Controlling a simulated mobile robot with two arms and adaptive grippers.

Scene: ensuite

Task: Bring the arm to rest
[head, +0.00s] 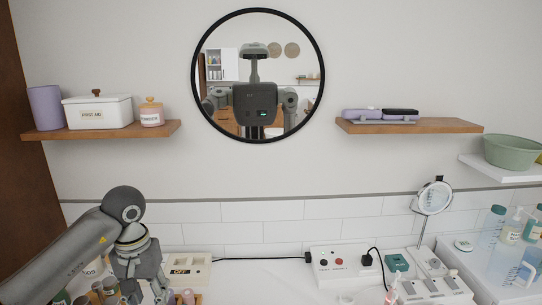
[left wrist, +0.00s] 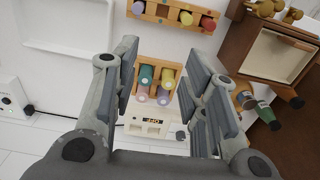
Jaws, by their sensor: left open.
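My left arm comes in from the left in the head view, its gripper (head: 148,288) pointing down at the counter's lower left, its fingertips cut off or hidden. In the left wrist view the gripper (left wrist: 165,80) is open, its fingers wide apart with nothing held. Between the fingers, beyond them, a wooden holder (left wrist: 157,60) with several coloured capped items shows, beside a cream box marked OFF (left wrist: 150,128). That box also shows in the head view (head: 188,268), right of the gripper. My right gripper is not in view.
A second wooden rack (left wrist: 160,10) and a brown open box (left wrist: 278,55) are near the gripper. The white counter (head: 270,285) is clear in the middle. A socket box (head: 345,268), a round stand mirror (head: 434,198) and bottles stand right. Wall shelves (head: 160,130) hang above.

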